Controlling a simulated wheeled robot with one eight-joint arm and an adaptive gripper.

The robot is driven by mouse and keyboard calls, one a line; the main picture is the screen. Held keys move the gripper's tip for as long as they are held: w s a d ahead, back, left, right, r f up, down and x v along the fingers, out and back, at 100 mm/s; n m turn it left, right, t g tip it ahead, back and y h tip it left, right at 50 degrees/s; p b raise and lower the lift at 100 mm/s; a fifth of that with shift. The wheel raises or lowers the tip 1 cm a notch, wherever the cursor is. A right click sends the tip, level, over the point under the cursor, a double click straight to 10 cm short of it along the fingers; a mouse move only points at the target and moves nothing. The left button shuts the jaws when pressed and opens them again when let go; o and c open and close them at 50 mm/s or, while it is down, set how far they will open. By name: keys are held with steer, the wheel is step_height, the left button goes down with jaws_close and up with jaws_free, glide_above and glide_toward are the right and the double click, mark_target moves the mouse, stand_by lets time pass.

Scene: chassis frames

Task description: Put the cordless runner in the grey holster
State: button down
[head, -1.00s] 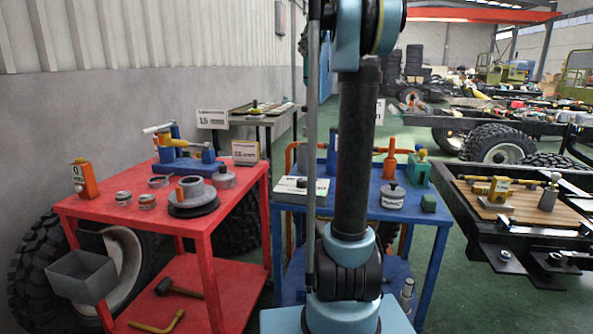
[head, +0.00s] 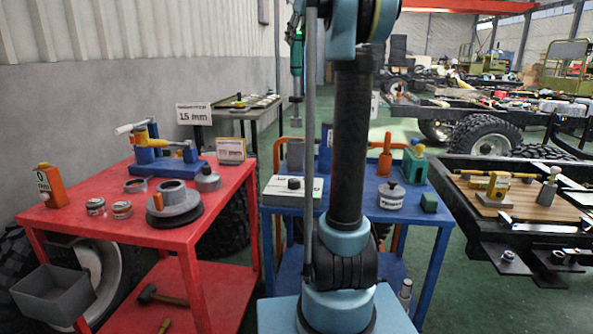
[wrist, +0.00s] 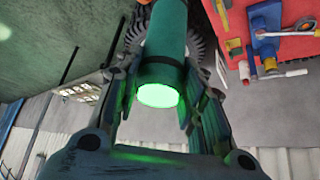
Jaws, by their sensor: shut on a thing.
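The cordless runner (head: 296,57) is a green and dark upright tool with a thin shaft pointing down. It hangs in the air just left of my arm in the head view. In the wrist view my gripper (wrist: 160,100) is shut on the runner's green body (wrist: 165,45), whose near end glows green. A grey upright tube (head: 295,154), which looks like the holster, stands at the back left of the blue cart. The runner is above it in the picture and apart from it; its depth is hard to judge. My arm hides part of the cart.
The red cart (head: 190,235) at left carries a blue vise, tins and an orange bottle. A grey bin (head: 52,295) hangs on its front.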

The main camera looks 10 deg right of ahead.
mark_target(297, 83)
step_height(297, 83, down, 18)
steer(key=shift+a+r, duration=0.1)
stand_by(0.8)
steer(key=c, duration=1.1)
jaws_free()
steer(key=shift+o, duration=0.2)
steer(key=v, duration=1.2)
